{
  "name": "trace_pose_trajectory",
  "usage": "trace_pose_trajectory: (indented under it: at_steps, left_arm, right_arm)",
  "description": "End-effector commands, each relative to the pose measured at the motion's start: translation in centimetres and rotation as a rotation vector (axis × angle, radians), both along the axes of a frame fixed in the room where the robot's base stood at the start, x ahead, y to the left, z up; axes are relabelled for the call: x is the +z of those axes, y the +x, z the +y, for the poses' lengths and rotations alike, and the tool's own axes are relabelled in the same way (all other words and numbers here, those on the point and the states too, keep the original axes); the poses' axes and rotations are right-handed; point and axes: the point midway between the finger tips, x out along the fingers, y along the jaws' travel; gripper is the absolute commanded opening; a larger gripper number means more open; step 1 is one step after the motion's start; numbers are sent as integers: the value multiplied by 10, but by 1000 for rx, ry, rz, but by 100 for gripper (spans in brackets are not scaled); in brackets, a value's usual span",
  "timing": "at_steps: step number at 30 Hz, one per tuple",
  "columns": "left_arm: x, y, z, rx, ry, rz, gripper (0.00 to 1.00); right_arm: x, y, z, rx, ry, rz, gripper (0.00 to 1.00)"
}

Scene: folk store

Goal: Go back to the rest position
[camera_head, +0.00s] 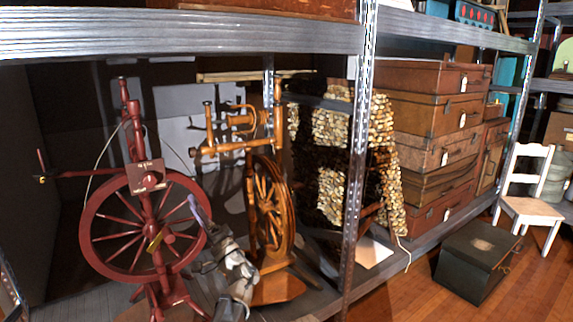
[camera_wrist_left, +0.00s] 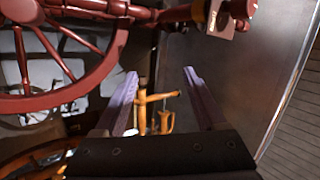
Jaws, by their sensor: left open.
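My left gripper (camera_head: 198,212) reaches up from the bottom of the head view, in front of the right rim of the red spinning wheel (camera_head: 94,222). Its two purple fingers stand apart in the left wrist view (camera_wrist_left: 160,84), with nothing held between them. The red wheel also shows at the upper left of the wrist view (camera_wrist_left: 101,68). The orange-brown spinning wheel (camera_head: 288,212) stands just right of my gripper in the head view. Orange wooden parts (camera_wrist_left: 143,98) show beyond the fingers in the wrist view. I cannot tell whether the gripper touches either wheel. My right gripper is out of view.
A metal shelf beam (camera_head: 180,36) crosses above the spinning wheels, and a perforated post (camera_head: 358,160) stands to their right. Stacked brown suitcases (camera_head: 425,112), a black chest (camera_head: 474,262) and a white chair (camera_head: 530,208) are further right. Wooden floor (camera_head: 530,285) is bare at the lower right.

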Motion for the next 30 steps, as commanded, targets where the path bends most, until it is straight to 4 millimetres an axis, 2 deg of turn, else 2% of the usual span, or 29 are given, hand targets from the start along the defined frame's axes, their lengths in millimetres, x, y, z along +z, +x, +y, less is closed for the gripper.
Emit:
trace_pose_trajectory:
  at_steps: [5, 8, 10, 14, 17, 21, 24, 30]
  left_arm:
    - [-34, -24, 17, 64, -201, 55, 73]
    - [-68, -44, 26, 113, -366, 122, 73]
    - [-98, -59, 28, 148, -494, 188, 73]
    - [-156, -89, 19, 200, -725, 341, 73]
    - [-200, -115, 0, 227, -897, 484, 73]
    - [-255, -158, -40, 237, -1122, 715, 73]
    - [-283, -188, -73, 228, -1257, 880, 73]
    - [-312, -239, -132, 180, -1447, 1155, 73]
  right_arm:
    - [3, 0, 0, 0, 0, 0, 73]
    - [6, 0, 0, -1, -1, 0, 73]
    - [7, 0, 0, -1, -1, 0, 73]
    - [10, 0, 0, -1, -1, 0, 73]
    - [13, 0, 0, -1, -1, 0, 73]
    - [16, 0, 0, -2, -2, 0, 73]
    - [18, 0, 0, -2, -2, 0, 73]
    - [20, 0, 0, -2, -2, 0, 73]
